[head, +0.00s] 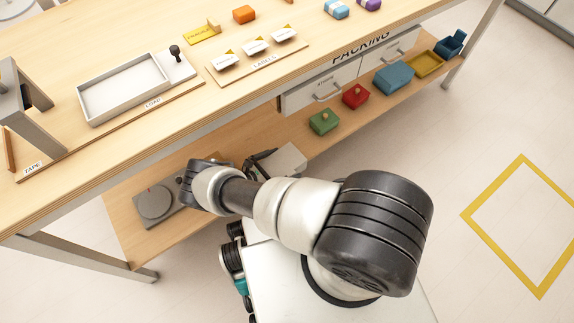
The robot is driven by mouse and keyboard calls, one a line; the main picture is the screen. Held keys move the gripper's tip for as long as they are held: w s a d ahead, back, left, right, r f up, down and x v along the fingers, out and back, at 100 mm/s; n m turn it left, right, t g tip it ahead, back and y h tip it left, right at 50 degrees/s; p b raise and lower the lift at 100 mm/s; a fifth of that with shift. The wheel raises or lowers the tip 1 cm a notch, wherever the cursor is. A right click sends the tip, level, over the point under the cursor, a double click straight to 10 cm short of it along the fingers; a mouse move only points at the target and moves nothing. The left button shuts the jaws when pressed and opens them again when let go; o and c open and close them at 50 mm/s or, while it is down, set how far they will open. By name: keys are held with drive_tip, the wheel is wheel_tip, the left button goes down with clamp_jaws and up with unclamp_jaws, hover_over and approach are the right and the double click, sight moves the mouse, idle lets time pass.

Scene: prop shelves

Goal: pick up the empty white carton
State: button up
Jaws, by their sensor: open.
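A white box-like thing (287,159), which looks like the white carton, sits on the lower shelf (222,150) under the bench. My arm covers its near side, and I cannot see whether it is empty. My gripper (264,157), dark and small in the head view, is open at the left side of the carton. My wrist and arm hide part of the fingers. I cannot tell whether a finger touches the carton.
A grey scale-like device (155,203) stands left on the lower shelf. A green box (323,121), red box (355,96) and blue box (393,77) stand to the right. The worktop (150,130) overhangs the shelf, with a tray (122,90) on it.

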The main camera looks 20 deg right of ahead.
drive_tip(key=c, duration=0.8)
